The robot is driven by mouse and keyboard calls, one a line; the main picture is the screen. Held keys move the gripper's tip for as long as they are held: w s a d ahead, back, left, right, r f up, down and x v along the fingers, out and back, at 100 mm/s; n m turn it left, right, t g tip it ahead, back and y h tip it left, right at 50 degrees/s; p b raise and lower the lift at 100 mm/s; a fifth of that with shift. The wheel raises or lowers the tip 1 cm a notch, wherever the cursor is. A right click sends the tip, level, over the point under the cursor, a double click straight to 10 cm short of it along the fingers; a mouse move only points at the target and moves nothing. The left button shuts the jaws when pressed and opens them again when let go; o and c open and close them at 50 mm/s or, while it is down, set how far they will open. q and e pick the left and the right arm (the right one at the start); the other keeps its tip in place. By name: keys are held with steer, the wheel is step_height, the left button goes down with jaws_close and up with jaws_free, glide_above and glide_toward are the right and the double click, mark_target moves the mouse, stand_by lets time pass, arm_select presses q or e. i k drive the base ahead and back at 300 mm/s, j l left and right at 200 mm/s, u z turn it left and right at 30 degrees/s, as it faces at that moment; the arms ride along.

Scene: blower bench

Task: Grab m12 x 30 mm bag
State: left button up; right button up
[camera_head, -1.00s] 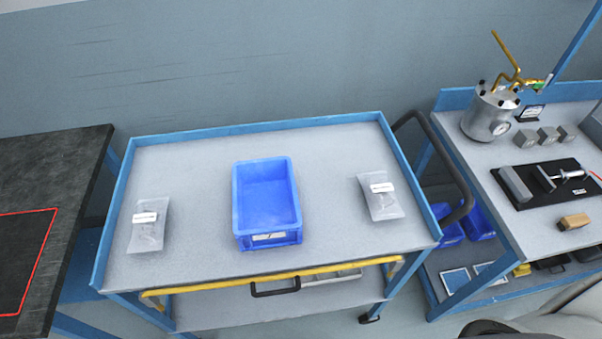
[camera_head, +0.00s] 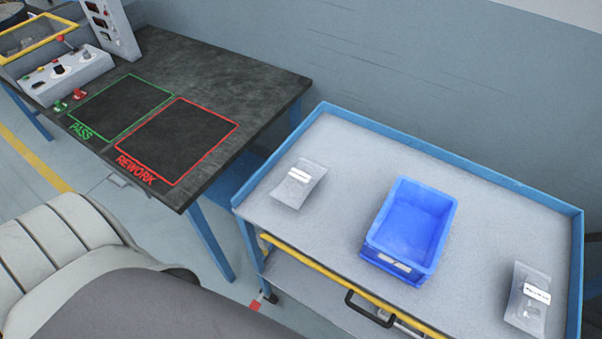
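Two clear plastic bags with white labels lie flat on the grey top of a blue-edged cart (camera_head: 330,150). One bag (camera_head: 299,184) is at the left of the cart, and the other bag (camera_head: 528,298) is at the right, near the picture's edge. The label print is too small to read, so I cannot tell which is the m12 x 30 mm bag. An empty blue bin (camera_head: 410,230) stands between them. Neither of my grippers shows in the head view.
A dark bench (camera_head: 240,85) with a green PASS square (camera_head: 122,106) and a red REWORK square (camera_head: 178,140) stands at the left. A control box (camera_head: 67,70) sits on its far-left end. The cart has a raised blue rim and free room around the bin.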

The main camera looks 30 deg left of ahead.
mark_target(529, 299)
steer(key=z, duration=0.35)
steer(key=i+l+z, duration=0.1)
steer(key=z, duration=0.2)
steer(key=i+z, duration=0.1)
steer(key=z, duration=0.25)
steer(key=k+l+z, duration=0.15)
steer(key=k+l, duration=0.35)
